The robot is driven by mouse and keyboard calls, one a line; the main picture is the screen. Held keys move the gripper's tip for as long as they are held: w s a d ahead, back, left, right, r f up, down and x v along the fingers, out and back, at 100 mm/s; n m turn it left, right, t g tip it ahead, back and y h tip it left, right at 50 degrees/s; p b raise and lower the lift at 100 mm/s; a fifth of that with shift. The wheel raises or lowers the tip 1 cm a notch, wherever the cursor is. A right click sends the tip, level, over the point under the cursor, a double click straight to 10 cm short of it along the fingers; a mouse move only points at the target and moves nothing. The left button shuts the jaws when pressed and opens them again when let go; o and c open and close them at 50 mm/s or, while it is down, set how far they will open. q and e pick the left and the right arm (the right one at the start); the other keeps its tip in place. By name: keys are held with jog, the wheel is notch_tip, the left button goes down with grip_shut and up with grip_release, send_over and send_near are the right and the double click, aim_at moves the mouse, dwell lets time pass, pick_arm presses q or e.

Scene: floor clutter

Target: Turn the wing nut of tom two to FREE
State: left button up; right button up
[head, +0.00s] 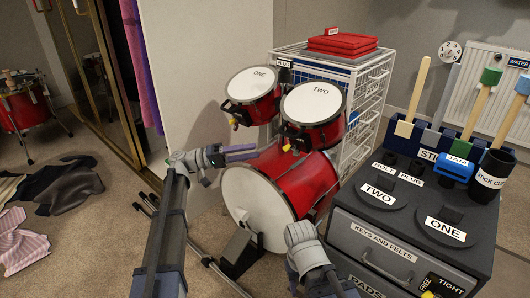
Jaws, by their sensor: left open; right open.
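Tom two (313,103) is a red drum with a white head marked TWO, mounted above the right side of the red bass drum (300,180). A small yellow piece (287,148), which looks like its wing nut, shows at its lower left; its angle is too small to read. My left gripper (257,152) is open and empty, pointing right, in front of the bass drum's upper left and below the toms in the picture. My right arm's grey wrist part is at the bottom centre, before the bass drum; its fingers do not show.
A white wire rack (372,95) stands behind. A dark drawer cabinet (400,240) with pads, sticks and a TIGHT label is at right. Clothes (65,185) lie on the left floor.

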pick_arm(q)
jog(key=shift+v, duration=0.95)
jog(key=shift+d+r, duration=0.1)
jog(key=shift+r, duration=0.1)
jog(key=s+d+f+g+y+p, duration=0.1)
jog(key=s+d+g+y+p, duration=0.1)
jog(key=s+d+y+p, duration=0.45)
jog(key=s+d+f+g+y+p, duration=0.1)
jog(key=s+d+f+y+p, duration=0.3)
jog(key=s, duration=0.3)
jog(key=s+d+f+y+p, duration=0.2)
jog(key=s+d+y+p, duration=0.15)
jog(key=s+p, duration=0.3)
jog(key=s+a+r+t+y+p, duration=0.1)
jog(key=s+a+r+y+p, duration=0.3)
jog(key=s+a+y+p, duration=0.3)
notch_tip(320, 180, up, 37)
jog(key=p, duration=3.6)
jog(key=shift+w+d+r+y, duration=0.15)
jog(key=shift+w+d+y, duration=0.05)
jog(key=shift+d+y, duration=0.1)
